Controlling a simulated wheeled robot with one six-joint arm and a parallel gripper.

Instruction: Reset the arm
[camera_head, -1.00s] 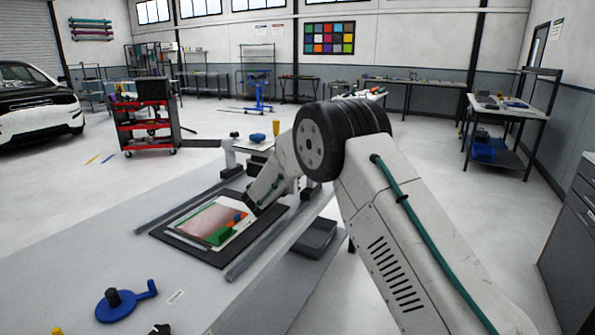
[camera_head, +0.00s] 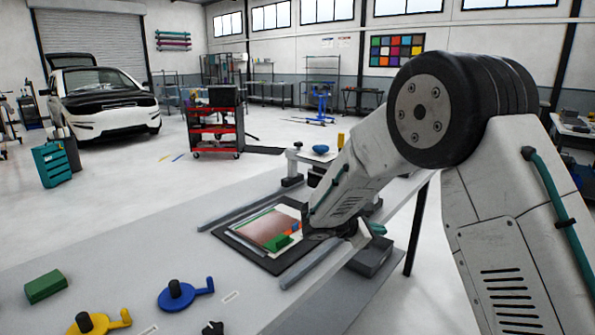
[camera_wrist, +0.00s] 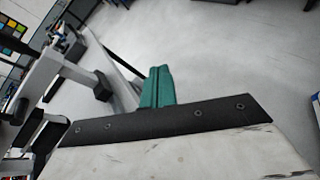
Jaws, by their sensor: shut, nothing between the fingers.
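My arm reaches over the right side of the grey workbench (camera_head: 130,262). Its far end is beside the dark mat (camera_head: 282,262). My gripper's teal fingers (camera_head: 377,228) show partly at the bench's right edge, behind the wrist. In the wrist view, the teal fingers (camera_wrist: 158,86) are together with nothing visible between them, over blurred floor.
A white and reddish panel (camera_head: 268,229) with a green block (camera_head: 278,243) lies on the mat. Blue (camera_head: 176,294) and yellow (camera_head: 88,324) handled tools and a green block (camera_head: 45,287) lie nearer. A grey bin (camera_head: 372,257) sits beside the bench; a red cart (camera_head: 216,130) stands beyond.

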